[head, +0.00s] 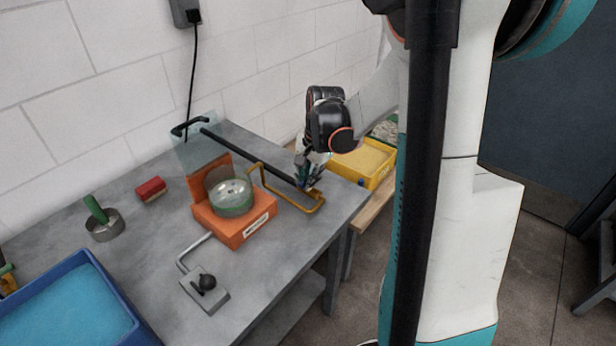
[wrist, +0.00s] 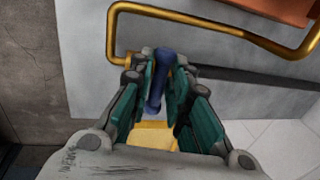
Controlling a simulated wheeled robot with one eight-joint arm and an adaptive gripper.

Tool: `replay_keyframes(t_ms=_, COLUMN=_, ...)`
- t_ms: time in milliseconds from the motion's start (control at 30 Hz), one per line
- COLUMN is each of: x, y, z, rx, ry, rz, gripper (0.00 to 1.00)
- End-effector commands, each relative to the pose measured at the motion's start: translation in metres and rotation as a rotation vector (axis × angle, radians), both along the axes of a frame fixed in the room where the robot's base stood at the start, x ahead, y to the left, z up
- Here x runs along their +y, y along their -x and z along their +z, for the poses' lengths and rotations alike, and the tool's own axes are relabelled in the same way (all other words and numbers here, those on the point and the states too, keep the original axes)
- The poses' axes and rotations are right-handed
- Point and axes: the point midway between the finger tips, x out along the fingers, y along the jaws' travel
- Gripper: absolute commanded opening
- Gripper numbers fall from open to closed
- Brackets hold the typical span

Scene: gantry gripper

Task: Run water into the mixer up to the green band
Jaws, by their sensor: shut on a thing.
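The mixer (head: 257,226) is an orange base on the grey table with a clear bowl (head: 230,186) on it. A greenish area shows low in the bowl; I cannot tell band from water there. A brass pipe (head: 265,180) bends from beside the bowl to the right, and shows in the wrist view (wrist: 190,16). My gripper (head: 308,182) is at the pipe's right end. In the wrist view its green-padded fingers (wrist: 158,82) are shut on a dark blue handle (wrist: 156,100) beside the pipe's end. The fingers hide part of the handle.
A grey block with a black knob and bent rod (head: 206,291) stands at the front. A steel cup with a green handle (head: 104,230), a red block (head: 151,189) and a blue tray (head: 125,321) are left. A yellow bin (head: 377,178) stands beyond the right edge.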

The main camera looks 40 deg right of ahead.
Motion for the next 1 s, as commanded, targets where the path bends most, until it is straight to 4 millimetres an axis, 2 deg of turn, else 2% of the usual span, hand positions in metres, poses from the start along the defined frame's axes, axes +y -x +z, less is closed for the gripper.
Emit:
replay_keyframes(t_ms=133, x=0.000, y=-0.001, z=0.000, rx=-0.001, ry=0.000, rz=0.001, gripper=0.00)
replay_keyframes(t_ms=167, x=0.000, y=-0.001, z=0.000, rx=-0.001, ry=0.000, rz=0.001, gripper=0.20)
replay_keyframes(t_ms=200, x=0.000, y=-0.001, z=0.000, rx=-0.001, ry=0.000, rz=0.001, gripper=0.29)
replay_keyframes(t_ms=233, x=0.000, y=-0.001, z=0.000, rx=-0.001, ry=0.000, rz=0.001, gripper=0.33)
replay_keyframes(t_ms=667, x=0.000, y=0.001, z=0.006, rx=-0.001, ry=0.000, rz=0.001, gripper=0.33)
replay_keyframes(t_ms=867, x=-0.001, y=0.007, z=0.034, rx=-0.001, ry=0.000, rz=0.001, gripper=0.33)
replay_keyframes(t_ms=1000, x=-0.003, y=0.012, z=0.063, rx=-0.001, ry=0.000, rz=0.000, gripper=0.33)
